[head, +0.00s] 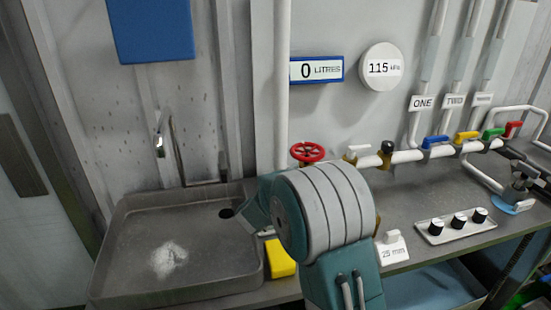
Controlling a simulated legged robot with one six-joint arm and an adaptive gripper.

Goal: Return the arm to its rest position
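My arm (325,215), with a thick grey ringed joint and teal links, rises from the bottom of the head view just right of the middle. It stands in front of the bench and hides part of it. A teal part of it reaches left toward the sink's right rim. My gripper cannot be made out in this view, so whether it is open or shut does not show.
A grey sink (190,245) with a tap (165,140) is at left. A red handwheel (307,152) and a pipe with coloured valve handles (467,135) run behind the arm.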

